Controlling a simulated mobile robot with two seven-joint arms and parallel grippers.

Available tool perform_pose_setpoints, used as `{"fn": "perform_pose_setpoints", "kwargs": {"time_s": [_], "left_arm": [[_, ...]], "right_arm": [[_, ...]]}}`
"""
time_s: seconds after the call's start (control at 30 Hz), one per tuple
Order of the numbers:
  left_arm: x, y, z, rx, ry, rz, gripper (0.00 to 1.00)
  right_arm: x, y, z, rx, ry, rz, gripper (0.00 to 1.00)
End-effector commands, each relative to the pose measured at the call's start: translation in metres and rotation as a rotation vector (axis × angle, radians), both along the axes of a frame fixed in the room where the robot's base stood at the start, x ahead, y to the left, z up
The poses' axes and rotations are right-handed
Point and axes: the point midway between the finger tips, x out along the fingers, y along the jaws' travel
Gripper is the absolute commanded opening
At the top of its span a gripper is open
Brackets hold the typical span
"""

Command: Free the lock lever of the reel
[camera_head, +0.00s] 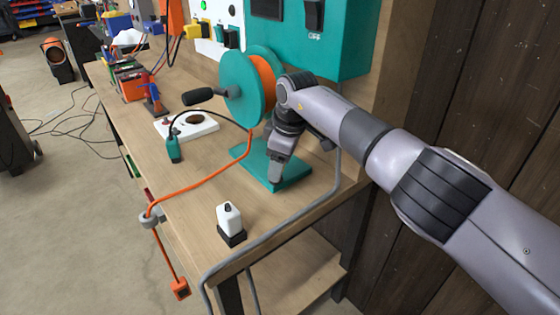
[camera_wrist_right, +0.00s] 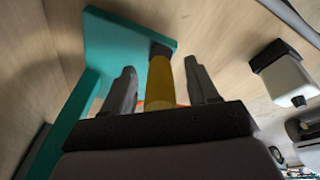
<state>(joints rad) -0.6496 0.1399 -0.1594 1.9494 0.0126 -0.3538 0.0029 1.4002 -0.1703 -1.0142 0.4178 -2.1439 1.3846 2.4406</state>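The reel (camera_head: 243,90) is a teal drum wound with orange cable, with a black crank handle (camera_head: 199,96) on its left side. It stands on a teal base plate (camera_head: 296,173) on the workbench. The lock lever (camera_wrist_right: 160,82) is a yellow bar with a dark end, seen in the right wrist view. My right gripper (camera_head: 276,178) is lowered over the base plate. In the wrist view its fingers (camera_wrist_right: 161,88) are apart, one on each side of the lever, with a visible gap at each side. The lever is hidden in the head view. My left gripper is not in view.
The orange cable runs over the bench to a grey ring (camera_head: 150,218) at its edge. A white bottle-like object in a black base (camera_head: 230,223) stands near the front. A grey hose (camera_head: 285,228) crosses the bench. A teal box (camera_head: 330,40) is on the wall behind.

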Motion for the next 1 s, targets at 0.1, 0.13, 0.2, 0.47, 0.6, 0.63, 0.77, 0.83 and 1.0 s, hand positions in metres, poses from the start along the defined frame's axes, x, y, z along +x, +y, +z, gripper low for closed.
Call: {"fn": "perform_pose_setpoints", "kwargs": {"time_s": [0.1,0.13,0.2,0.47,0.6,0.63,0.77,0.83,1.0], "left_arm": [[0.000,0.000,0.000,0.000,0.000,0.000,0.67],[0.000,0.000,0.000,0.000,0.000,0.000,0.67],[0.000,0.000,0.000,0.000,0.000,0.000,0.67],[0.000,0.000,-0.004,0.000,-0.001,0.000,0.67],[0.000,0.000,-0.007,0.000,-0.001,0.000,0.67],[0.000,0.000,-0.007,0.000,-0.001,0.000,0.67],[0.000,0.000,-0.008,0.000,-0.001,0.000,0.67],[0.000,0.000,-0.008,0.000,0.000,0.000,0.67],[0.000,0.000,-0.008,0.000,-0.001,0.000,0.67]], "right_arm": [[0.000,-0.001,0.004,0.001,-0.001,0.000,0.59],[0.000,-0.001,0.005,0.001,-0.001,-0.001,0.59],[-0.001,-0.002,0.011,0.001,-0.003,0.000,0.59],[-0.008,-0.007,0.040,0.000,-0.004,-0.001,0.59],[-0.011,-0.010,0.058,0.001,-0.003,0.000,0.59],[-0.012,-0.010,0.060,0.000,-0.002,-0.001,0.59],[-0.014,-0.011,0.068,-0.001,-0.001,0.001,0.59],[-0.015,-0.011,0.069,-0.001,0.000,0.000,0.59],[-0.015,-0.011,0.069,-0.001,0.000,0.000,0.59]]}}
